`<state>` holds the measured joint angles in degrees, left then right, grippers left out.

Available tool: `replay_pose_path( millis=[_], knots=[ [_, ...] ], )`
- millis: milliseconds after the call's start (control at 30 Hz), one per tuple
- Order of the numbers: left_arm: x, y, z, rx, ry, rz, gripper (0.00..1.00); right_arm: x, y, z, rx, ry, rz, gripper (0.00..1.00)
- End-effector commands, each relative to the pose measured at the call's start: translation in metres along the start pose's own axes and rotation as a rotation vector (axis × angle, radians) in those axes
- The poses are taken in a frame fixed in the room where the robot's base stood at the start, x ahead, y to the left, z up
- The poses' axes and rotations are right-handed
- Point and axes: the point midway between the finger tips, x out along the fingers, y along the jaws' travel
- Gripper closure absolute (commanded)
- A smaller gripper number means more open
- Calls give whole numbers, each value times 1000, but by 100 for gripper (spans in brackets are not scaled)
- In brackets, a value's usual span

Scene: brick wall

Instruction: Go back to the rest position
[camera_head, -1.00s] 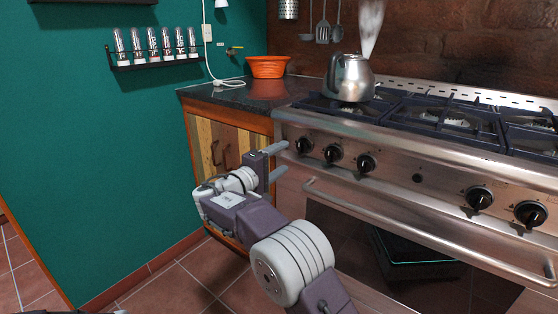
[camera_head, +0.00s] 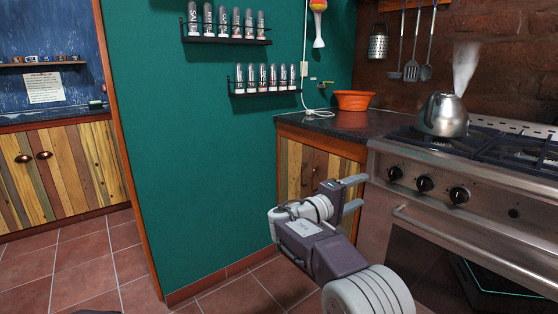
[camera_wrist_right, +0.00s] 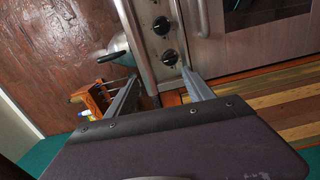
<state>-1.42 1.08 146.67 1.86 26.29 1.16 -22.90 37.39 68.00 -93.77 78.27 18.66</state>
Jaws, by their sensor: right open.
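My right gripper (camera_head: 357,192) is open and empty in the head view. Its two fingers point right, in front of the wooden cabinet and near the left end of the stove. In the right wrist view, the open gripper (camera_wrist_right: 160,95) shows both fingers spread, with nothing between them but the stove front and knobs behind. My left gripper is not in view. No separate task object is named.
A steaming metal kettle (camera_head: 443,115) stands on the stove (camera_head: 385,160). An orange bowl (camera_head: 353,100) sits on the dark counter (camera_head: 330,122). Spice racks (camera_head: 265,92) hang on the green wall. Tiled floor (camera_head: 85,265) is clear at the left, before a wooden cabinet (camera_head: 60,170).

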Motion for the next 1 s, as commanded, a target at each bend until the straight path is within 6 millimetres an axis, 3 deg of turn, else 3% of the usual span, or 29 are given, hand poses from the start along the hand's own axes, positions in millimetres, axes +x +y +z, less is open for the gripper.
replay_pose_path(
  millis=[133, 267, 367, 533, 667, 800, 1000],
  knots=[
    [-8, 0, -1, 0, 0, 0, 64, 16, 27, 25, 23, -44, 6, 39],
    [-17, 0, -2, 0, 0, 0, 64, 33, 30, 65, 20, -114, -56, 39],
    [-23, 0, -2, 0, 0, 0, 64, 40, 13, 100, 10, -163, -169, 39],
    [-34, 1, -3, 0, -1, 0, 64, 30, -46, 163, -1, -236, -448, 39],
    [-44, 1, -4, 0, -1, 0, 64, -13, -111, 218, 33, -300, -749, 39],
    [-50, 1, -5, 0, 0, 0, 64, -87, -178, 261, 135, -371, -1070, 39],
    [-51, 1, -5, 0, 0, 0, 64, -187, -238, 285, 345, -469, -1385, 39]
  ],
)
